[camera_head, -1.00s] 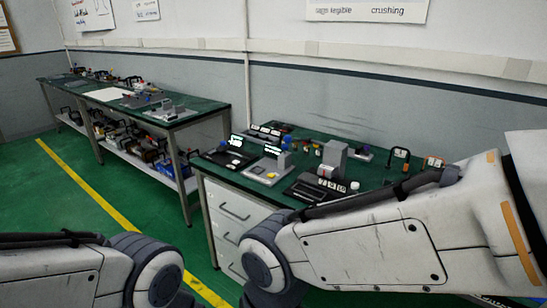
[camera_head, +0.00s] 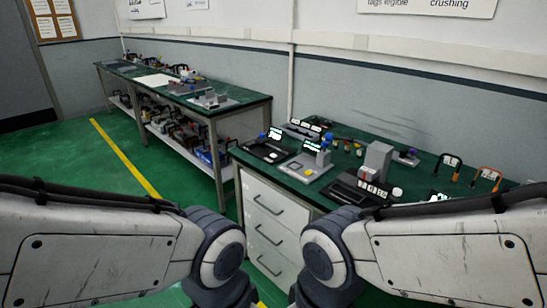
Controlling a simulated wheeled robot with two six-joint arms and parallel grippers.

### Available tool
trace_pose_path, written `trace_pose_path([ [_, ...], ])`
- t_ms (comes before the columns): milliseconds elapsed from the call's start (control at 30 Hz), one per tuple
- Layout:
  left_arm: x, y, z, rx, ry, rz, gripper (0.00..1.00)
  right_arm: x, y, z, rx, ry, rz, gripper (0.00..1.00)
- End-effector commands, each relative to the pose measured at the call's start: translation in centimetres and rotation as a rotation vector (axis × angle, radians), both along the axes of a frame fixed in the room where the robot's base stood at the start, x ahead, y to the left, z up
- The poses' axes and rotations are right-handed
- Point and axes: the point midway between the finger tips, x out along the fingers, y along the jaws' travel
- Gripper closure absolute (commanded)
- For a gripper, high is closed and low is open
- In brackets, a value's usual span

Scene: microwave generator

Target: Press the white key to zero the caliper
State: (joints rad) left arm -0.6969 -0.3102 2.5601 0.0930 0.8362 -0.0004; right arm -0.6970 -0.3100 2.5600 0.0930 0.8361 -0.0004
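Neither gripper is in view; only links of my two arms show, across the lower left and lower right. Several small devices stand on the green-topped bench at the right. A grey device (camera_head: 299,168) with a small light key lies near its front edge. A black device (camera_head: 350,188) with white squares lies to the right of it, in front of a grey block (camera_head: 376,160). A white round part (camera_head: 397,192) shows just right of the black device. Another black device (camera_head: 268,150) lies at the bench's left end. I cannot tell which of these is the caliper or its white key.
The right bench has a white drawer cabinet (camera_head: 265,215) under its left end. Padlock-like items (camera_head: 450,165) stand at its right. A second bench (camera_head: 240,98) with loaded shelves stands behind left. Green floor (camera_head: 85,160) with a yellow line is clear at left.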

Motion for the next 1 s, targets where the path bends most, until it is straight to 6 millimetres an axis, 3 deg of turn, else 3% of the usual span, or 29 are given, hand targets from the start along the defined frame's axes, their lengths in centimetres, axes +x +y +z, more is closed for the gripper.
trace_pose_path([
  [33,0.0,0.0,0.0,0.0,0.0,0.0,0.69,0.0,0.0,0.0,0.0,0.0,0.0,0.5],
  [100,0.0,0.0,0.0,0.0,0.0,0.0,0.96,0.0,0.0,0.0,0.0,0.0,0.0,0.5],
  [133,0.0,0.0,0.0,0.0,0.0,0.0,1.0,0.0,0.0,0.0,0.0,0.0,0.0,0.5],
  [1000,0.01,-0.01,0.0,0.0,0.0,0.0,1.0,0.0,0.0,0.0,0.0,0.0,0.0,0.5],
])
